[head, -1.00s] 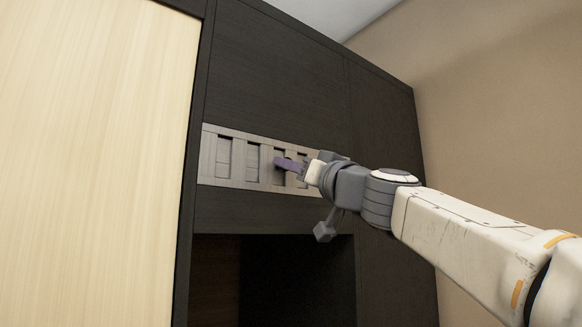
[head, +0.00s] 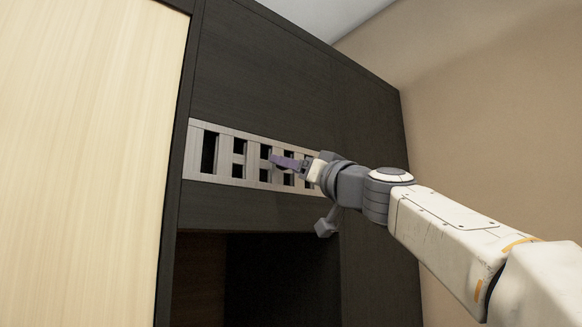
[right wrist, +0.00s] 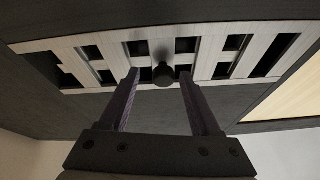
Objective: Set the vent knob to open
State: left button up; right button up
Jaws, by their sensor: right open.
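The metal vent plate (head: 224,180) is set in the dark cabinet front, and its slots show dark openings. It also spans the right wrist view (right wrist: 215,48). The dark round vent knob (right wrist: 163,74) sits near the middle of the plate in the right wrist view. My right gripper (head: 277,163) is at the plate in the head view. In the right wrist view its two fingers (right wrist: 160,82) are apart, one on each side of the knob, with gaps between; whether a finger touches it I cannot tell. The knob is hidden in the head view. My left gripper is out of view.
A pale wood panel (head: 85,150) stands at the left. Below the vent is a dark open recess (head: 280,280). The dark cabinet front (head: 265,75) continues above the vent, and a beige wall (head: 480,120) is at the right.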

jog(key=b+v, duration=0.7)
jog(key=v, duration=0.3)
jog(key=shift+s, duration=0.2)
jog(key=shift+w+f, duration=0.1)
